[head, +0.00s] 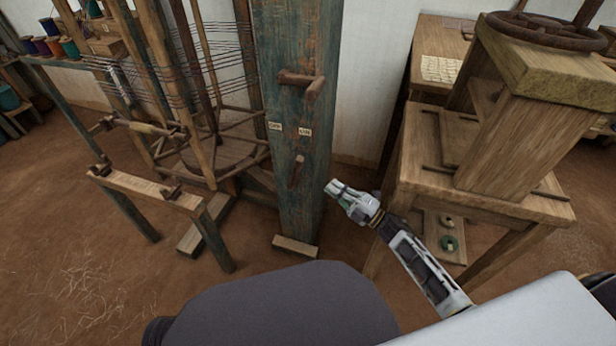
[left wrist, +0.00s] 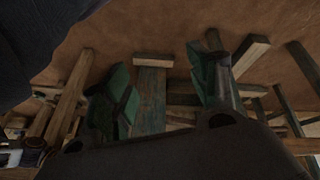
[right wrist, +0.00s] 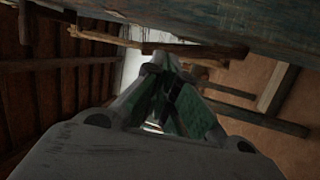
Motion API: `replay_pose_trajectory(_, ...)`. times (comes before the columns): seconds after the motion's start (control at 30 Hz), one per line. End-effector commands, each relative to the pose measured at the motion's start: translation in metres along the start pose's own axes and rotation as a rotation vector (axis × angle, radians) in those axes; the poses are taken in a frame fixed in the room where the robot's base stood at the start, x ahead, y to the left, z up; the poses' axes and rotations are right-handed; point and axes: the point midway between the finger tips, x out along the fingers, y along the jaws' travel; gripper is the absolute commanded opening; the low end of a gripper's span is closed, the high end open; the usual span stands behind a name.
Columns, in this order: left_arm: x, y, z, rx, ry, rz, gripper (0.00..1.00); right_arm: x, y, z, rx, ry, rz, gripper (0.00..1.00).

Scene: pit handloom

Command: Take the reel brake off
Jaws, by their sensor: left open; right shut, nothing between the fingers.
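A blue-green wooden post (head: 290,60) stands in the middle of the head view. A short wooden lever (head: 297,170) hangs on its face, nearly upright, below two small pale labels (head: 290,129) whose lettering I cannot read surely. A thicker wooden handle (head: 303,84) sticks out higher up. I cannot tell for sure which is the reel brake. My right gripper (head: 334,187) is shut and empty, right of the post and lower lever, apart from the lever. Its closed fingers show in the right wrist view (right wrist: 165,85). My left gripper (left wrist: 163,85) is open and empty, outside the head view.
The loom frame with stretched threads (head: 210,60) stands left of the post, with a low wooden rail (head: 145,188) in front. A wooden stand (head: 490,190) with a dark wheel (head: 545,30) is at the right. Thread spools (head: 70,47) sit back left.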

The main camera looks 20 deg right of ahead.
Motion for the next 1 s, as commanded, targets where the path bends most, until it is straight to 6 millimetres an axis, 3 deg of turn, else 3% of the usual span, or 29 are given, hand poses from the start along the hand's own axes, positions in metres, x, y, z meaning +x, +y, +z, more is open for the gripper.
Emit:
replay_pose_trajectory(0.7,-0.003,0.004,-0.001,0.001,0.010,0.010,0.60,-0.001,0.003,-0.010,-0.056,0.086,0.016,0.00)
replay_pose_trajectory(1.0,0.003,0.004,0.001,-0.003,0.023,0.017,0.60,0.015,0.002,-0.011,-0.056,0.087,0.017,0.00)
